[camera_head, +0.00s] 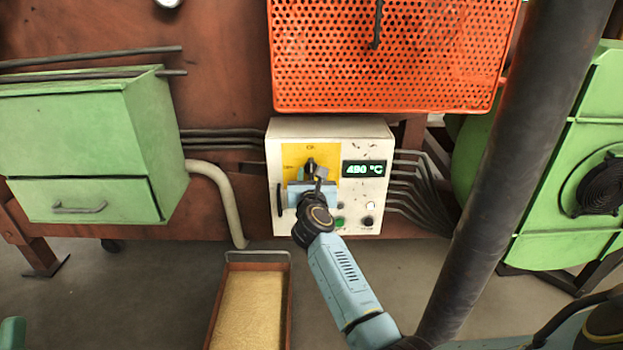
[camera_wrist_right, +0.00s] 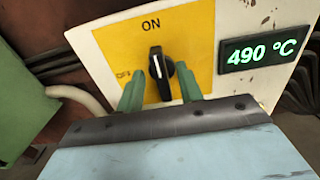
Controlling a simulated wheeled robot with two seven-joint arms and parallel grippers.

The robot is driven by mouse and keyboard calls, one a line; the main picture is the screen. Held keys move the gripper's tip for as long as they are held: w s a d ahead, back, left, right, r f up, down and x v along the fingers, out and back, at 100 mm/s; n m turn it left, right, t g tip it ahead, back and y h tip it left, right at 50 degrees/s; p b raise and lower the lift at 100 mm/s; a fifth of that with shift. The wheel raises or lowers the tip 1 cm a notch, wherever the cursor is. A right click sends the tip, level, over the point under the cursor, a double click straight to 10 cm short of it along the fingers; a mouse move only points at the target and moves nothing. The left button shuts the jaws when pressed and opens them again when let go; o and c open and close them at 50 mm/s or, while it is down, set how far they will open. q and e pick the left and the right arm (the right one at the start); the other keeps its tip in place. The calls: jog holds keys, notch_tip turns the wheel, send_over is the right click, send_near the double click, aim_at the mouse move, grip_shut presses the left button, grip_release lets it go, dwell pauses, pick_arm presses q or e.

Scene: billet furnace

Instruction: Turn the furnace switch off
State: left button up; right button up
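The furnace switch is a black rotary knob (camera_wrist_right: 160,74) with a white line, on a yellow plate (camera_wrist_right: 195,30). Its white line points up toward the "ON" label; a partly covered "OFF" label is on its left. In the head view the knob (camera_head: 309,163) is on the white control box (camera_head: 330,128). My right gripper (camera_wrist_right: 161,88) is open, with one green finger on each side of the knob's lower part; a gap shows, and contact cannot be told. In the head view my right gripper (camera_head: 314,173) partly covers the plate.
The display (camera_head: 364,169) reads 490 °C. Buttons and a black handle (camera_head: 281,199) are on the box front. An orange perforated panel (camera_head: 390,55) hangs above. A tray (camera_head: 287,305) stands below, a green cabinet (camera_head: 75,150) left, and a dark thick pipe (camera_head: 505,170) right.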

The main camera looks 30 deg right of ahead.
jog(key=shift+w+d, duration=0.2)
jog(key=shift+w, duration=0.1)
jog(key=shift+c, duration=0.2)
grip_shut()
